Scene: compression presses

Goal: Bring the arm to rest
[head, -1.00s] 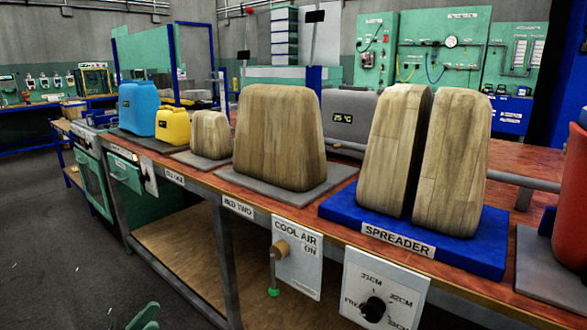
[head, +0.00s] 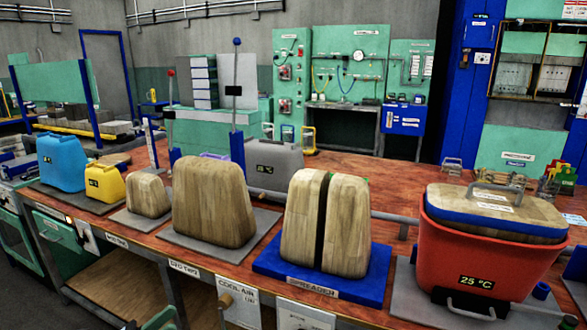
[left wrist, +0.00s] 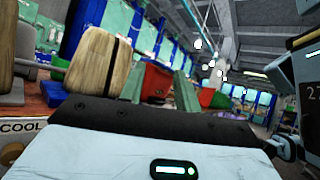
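My left gripper (head: 158,319) shows only as a small green part at the bottom edge of the head view, in front of the bench. In the left wrist view its two green fingers (left wrist: 160,84) stand apart with nothing between them. Past them are a split wooden block and a red tub. The rest of the left arm is mostly out of the head view. My right gripper is not in either view.
The long bench (head: 350,187) holds a split wooden block (head: 300,225) on a blue base (head: 262,263), a solid wooden block (head: 210,205), a red tub (head: 470,245) with a wooden lid, and blue (head: 62,160) and yellow (head: 105,185) canisters. Control panels hang on its front.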

